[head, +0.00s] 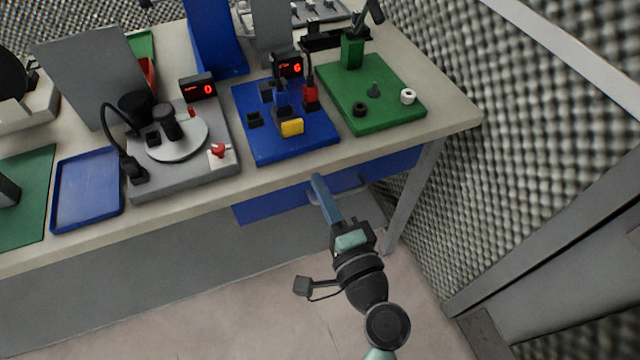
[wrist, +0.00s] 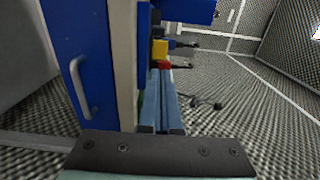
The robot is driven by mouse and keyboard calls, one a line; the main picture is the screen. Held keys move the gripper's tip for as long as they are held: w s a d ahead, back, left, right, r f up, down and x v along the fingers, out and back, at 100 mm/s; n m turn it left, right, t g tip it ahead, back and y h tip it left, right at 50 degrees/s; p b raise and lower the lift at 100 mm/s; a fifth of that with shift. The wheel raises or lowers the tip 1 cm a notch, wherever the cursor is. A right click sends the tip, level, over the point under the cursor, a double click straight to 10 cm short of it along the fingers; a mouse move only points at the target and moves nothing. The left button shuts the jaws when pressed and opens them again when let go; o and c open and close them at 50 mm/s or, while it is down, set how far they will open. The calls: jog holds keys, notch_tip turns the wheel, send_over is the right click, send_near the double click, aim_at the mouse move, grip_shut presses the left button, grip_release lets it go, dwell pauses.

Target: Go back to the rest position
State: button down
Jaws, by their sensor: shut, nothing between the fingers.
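My gripper (head: 317,179) is shut and empty, with its two long blue fingers together. In the head view it is in front of the table's front edge, beside the handle of a blue drawer (head: 265,208). The fingers overlap part of the handle there, and I cannot tell from that view how far apart they are. In the wrist view the closed fingers (wrist: 160,95) point past the table edge, and the drawer handle (wrist: 80,88) stands clear to their left.
The table (head: 455,115) carries a green board (head: 395,110), a blue board (head: 265,150) with coloured parts, a grey turntable unit (head: 205,170) and a blue tray (head: 68,205). A foam wall (head: 540,150) stands at the right. The floor (head: 240,320) before the table is clear.

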dwell(0.6)
jog(key=w+a+r+n+t+p, duration=0.15)
jog(key=r+n, duration=0.25)
jog(key=r, duration=0.7)
jog(key=w+a+r+n+p, duration=0.1)
jog(key=w+r+n+p, duration=0.15)
jog(key=r, duration=0.85)
jog(key=w+a+r+n+t+p, duration=0.1)
jog(key=r+n+p, duration=0.25)
jog(key=r, duration=0.65)
jog(key=s+r+n+t+h+p, duration=0.1)
jog(key=s+r, duration=0.3)
jog(key=r, duration=0.6)
jog(key=s+r+n+t+h+p, duration=0.2)
jog(key=s+r+t, duration=0.2)
jog(key=r, duration=0.6)
jog(key=s+d+r+n+t+h+p, duration=0.1)
jog(key=s+r, duration=0.4)
jog(key=r, duration=0.5)
jog(key=shift+r+t+h, duration=0.35)
jog(key=shift+t+h, duration=0.45)
jog(key=shift+t, duration=0.05)
